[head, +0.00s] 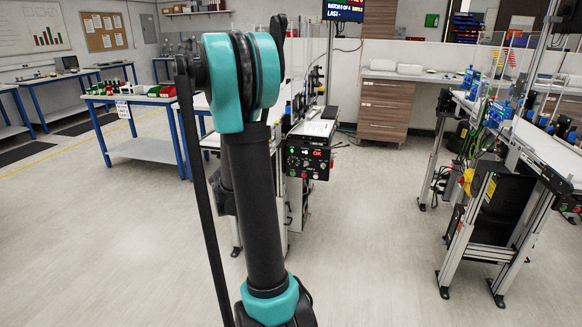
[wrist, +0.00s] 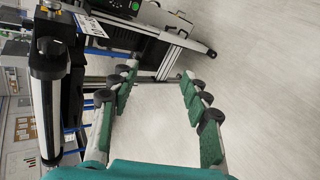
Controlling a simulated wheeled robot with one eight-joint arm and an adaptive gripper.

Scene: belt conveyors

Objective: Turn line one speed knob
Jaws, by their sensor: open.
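A black control box (head: 308,160) with small knobs, coloured buttons and red lit characters hangs at the front end of the middle conveyor in the head view, right of my arm. Its labels are too small to read, so I cannot tell which control is the line one speed knob. My gripper (wrist: 158,76) shows in the wrist view with its two green-padded fingers wide apart and nothing between them. Floor and conveyor framing lie beyond the fingers, and they touch nothing visible. In the head view my arm hides the gripper.
The middle conveyor (head: 316,128) is partly hidden behind my arm. A second conveyor (head: 540,146) stands at the right on metal legs. A blue-legged table (head: 140,99) with coloured bins stands at the left. Floor (head: 385,245) between the conveyors is clear.

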